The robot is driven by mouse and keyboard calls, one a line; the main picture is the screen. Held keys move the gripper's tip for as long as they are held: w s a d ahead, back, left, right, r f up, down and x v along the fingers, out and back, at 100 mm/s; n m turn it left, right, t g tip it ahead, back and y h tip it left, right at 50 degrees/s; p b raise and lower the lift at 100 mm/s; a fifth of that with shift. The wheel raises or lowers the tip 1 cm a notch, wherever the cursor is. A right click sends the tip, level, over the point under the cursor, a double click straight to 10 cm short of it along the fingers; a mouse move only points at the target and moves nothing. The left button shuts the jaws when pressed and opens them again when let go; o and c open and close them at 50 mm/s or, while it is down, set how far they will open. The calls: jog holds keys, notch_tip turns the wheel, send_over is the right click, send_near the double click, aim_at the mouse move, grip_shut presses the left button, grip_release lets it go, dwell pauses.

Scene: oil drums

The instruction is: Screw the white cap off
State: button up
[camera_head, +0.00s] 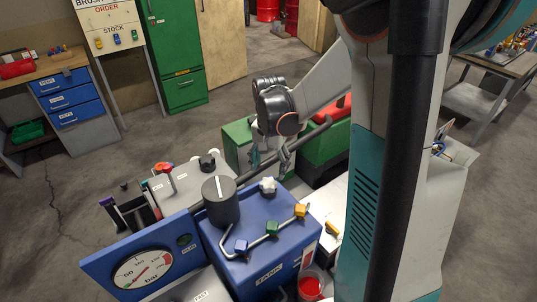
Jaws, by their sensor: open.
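The white cap (268,186) sits on top of the blue tank (262,236), near its back edge. It is small and knob-shaped. My gripper (270,166) hangs from the arm with its fingers pointing down, just above and behind the white cap in the picture. The fingers are apart and nothing shows between them. I cannot tell how far the fingertips are from the cap.
A dark grey cylinder (220,202) stands left of the cap on the tank. A pressure gauge (143,269) is at front left. A grey can (183,186) and green boxes (238,140) stand behind.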

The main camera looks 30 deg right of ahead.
aim_at(269, 180)
notch_tip(269, 180, down, 6)
jog(key=shift+f+b, duration=0.1)
jog(key=shift+b, duration=0.4)
jog(key=c, duration=1.1)
